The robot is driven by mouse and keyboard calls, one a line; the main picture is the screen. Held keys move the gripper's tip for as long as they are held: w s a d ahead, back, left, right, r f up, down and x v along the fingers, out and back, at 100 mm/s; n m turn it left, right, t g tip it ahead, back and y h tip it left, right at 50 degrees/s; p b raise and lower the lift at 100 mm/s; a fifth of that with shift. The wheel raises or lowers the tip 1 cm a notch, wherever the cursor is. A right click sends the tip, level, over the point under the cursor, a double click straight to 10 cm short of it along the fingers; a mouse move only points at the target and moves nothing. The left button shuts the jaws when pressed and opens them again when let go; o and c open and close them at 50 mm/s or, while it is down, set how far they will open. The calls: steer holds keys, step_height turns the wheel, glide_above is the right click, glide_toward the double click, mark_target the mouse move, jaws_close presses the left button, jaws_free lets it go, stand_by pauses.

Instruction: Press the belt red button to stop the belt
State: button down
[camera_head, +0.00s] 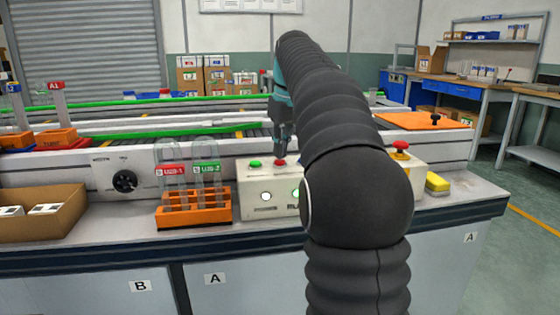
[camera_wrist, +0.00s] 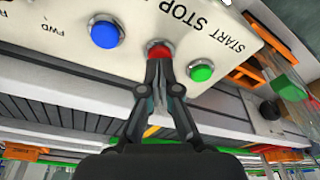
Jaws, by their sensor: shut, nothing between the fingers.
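The white control box (camera_head: 250,200) stands on the front bench, partly hidden by my arm in the head view. The red button (camera_head: 280,162) is on its top, right of the green button (camera_head: 254,164). My gripper (camera_head: 281,155) points down, shut and empty, with its tips right at the red button. In the wrist view the red button (camera_wrist: 158,48) shows just past the closed fingertips (camera_wrist: 158,60), partly covered by them. Whether it is pressed in cannot be told. The green button (camera_wrist: 202,70) is beside it by the START and STOP lettering, and a blue button (camera_wrist: 104,31) lies on the other side.
An orange rack (camera_head: 195,215) with tall clear tubes stands close left of the box. A dial panel (camera_head: 124,180) and a brown carton (camera_head: 45,215) are farther left. A red mushroom button (camera_head: 401,146) and a yellow block (camera_head: 438,184) are to the right. The belts run behind.

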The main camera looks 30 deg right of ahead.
mark_target(281, 160)
steer(key=shift+f+b, duration=0.35)
steer(key=shift+f, duration=0.2)
steer(key=shift+r, duration=0.1)
step_height(281, 160, up, 3)
steer(key=p, duration=0.3)
steer(key=shift+r+p, duration=0.45)
steer(key=shift+r, duration=2)
steer(key=s+a+f+m+t, duration=0.2)
steer(key=s+a+f, duration=0.4)
steer(key=s+a, duration=0.55)
steer(key=s+a+f, duration=0.2)
steer(key=s+f, duration=0.6)
steer(key=f, duration=0.1)
steer(key=s+a+f+t, duration=0.1)
steer(key=s+a+f, duration=0.2)
steer(key=s+f, duration=0.5)
steer(key=shift+s+f+m+h, duration=0.2)
steer(key=shift+f+m+h, duration=0.15)
steer(key=shift+f, duration=0.2)
